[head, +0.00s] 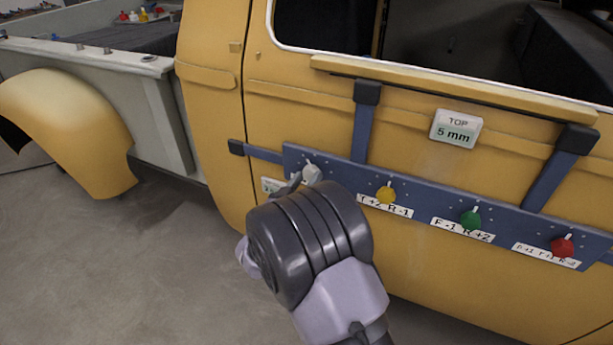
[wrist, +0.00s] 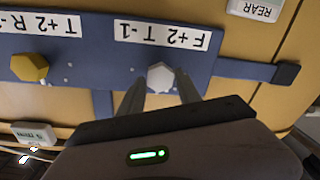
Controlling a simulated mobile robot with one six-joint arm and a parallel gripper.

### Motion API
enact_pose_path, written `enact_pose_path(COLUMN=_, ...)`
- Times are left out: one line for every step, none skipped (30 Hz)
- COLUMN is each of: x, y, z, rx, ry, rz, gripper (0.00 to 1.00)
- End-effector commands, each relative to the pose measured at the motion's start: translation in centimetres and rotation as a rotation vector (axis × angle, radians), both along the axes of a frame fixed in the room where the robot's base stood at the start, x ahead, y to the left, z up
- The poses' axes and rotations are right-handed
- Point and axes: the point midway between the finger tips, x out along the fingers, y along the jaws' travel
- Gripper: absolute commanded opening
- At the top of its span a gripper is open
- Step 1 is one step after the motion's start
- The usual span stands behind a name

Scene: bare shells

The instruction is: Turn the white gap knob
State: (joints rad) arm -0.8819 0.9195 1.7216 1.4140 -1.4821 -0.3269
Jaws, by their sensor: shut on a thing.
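The white knob (head: 312,174) sits at the left end of a blue bar fixed across a yellow vehicle door. In the wrist view the white knob (wrist: 160,77) is at the centre, below a label reading "F+2 T-1" upside down. My gripper (head: 298,181) reaches the knob from the front. In the wrist view my gripper (wrist: 160,90) has its two fingers on either side of the knob's lower part, shut on it. My wrist hides most of the knob's label in the head view.
Yellow (head: 386,195), green (head: 471,220) and red (head: 562,247) knobs sit along the blue bar (head: 425,206) to the right. A sign (head: 456,128) reading "TOP 5 mm" is on the door above. Open floor (head: 120,270) lies at the left.

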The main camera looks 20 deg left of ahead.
Motion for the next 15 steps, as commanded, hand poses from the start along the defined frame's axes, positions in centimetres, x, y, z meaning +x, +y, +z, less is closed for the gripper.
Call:
enact_pose_path(x=-0.02, y=0.01, z=0.19, rx=-0.031, ry=0.004, rz=0.0, gripper=0.0)
enact_pose_path(x=-0.02, y=0.01, z=0.19, rx=-0.052, ry=0.005, rz=0.0, gripper=0.0)
enact_pose_path(x=-0.02, y=0.02, z=0.18, rx=-0.08, ry=0.007, rz=0.0, gripper=0.0)
enact_pose_path(x=-0.02, y=0.02, z=0.17, rx=-0.099, ry=0.009, rz=0.001, gripper=0.0)
enact_pose_path(x=-0.03, y=0.02, z=0.15, rx=-0.117, ry=0.01, rz=0.0, gripper=0.0)
enact_pose_path(x=-0.03, y=0.02, z=0.13, rx=-0.141, ry=0.012, rz=0.0, gripper=0.0)
enact_pose_path(x=-0.03, y=0.02, z=0.12, rx=-0.156, ry=0.014, rz=0.0, gripper=0.0)
enact_pose_path(x=-0.03, y=0.02, z=0.12, rx=-0.172, ry=0.015, rz=0.0, gripper=0.0)
enact_pose_path(x=-0.02, y=0.03, z=0.12, rx=-0.19, ry=0.017, rz=0.0, gripper=0.0)
enact_pose_path(x=-0.02, y=0.03, z=0.11, rx=-0.203, ry=0.017, rz=-0.001, gripper=0.0)
enact_pose_path(x=-0.02, y=0.04, z=0.1, rx=-0.214, ry=0.018, rz=-0.001, gripper=0.0)
enact_pose_path(x=-0.02, y=0.03, z=0.09, rx=-0.228, ry=0.019, rz=-0.001, gripper=0.0)
enact_pose_path(x=-0.02, y=0.03, z=0.09, rx=-0.237, ry=0.02, rz=0.0, gripper=0.0)
enact_pose_path(x=-0.02, y=0.04, z=0.09, rx=-0.245, ry=0.02, rz=0.0, gripper=0.0)
enact_pose_path(x=-0.02, y=0.04, z=0.07, rx=-0.255, ry=0.021, rz=0.0, gripper=0.0)
